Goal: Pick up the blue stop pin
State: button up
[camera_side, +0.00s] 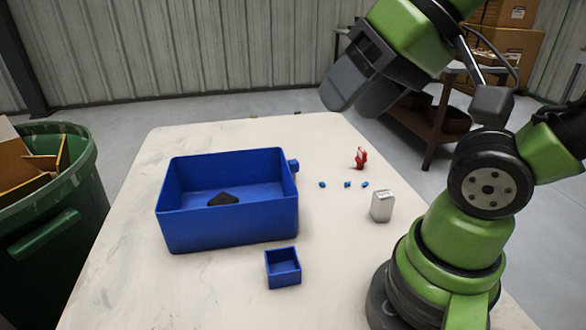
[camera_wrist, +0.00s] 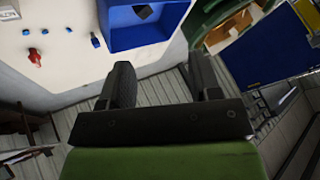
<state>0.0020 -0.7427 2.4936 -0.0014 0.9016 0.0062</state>
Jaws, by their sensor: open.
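Three small blue pieces lie on the pale tabletop between the big bin and the red figure. In the side view they are a left piece (camera_side: 322,184), a middle piece (camera_side: 347,184) and a right piece (camera_side: 365,183).
A large blue bin (camera_side: 230,224) with a dark piece inside stands left of the pieces. A small blue box (camera_side: 283,277) is in front. A red figure (camera_side: 360,158) and silver block (camera_side: 382,206) stand close to the pieces. A green barrel (camera_side: 50,240) is left.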

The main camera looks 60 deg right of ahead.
jog(key=w+d+r+m+g, duration=0.1)
jog(key=w+d+m, duration=0.15)
jog(key=w, duration=0.35)
jog(key=m+g+h, duration=0.2)
jog(key=m+g, duration=0.4)
jog(key=m, duration=1.2)
send_over(297, 160)
jog(key=f, duration=1.9)
jog(key=shift+s+a+f, duration=0.15)
jog(key=shift+a+f, duration=0.1)
jog(key=shift+a, duration=0.05)
jog(key=f, duration=0.4)
jog(key=shift+d+f, duration=0.2)
jog(key=shift+f, duration=0.1)
jog(key=shift+w+d+f, duration=0.1)
jog(key=shift+f, duration=1.45)
jog(key=shift+w+f, duration=0.1)
jog(key=shift+f, duration=1.4)
jog(key=c, duration=1)
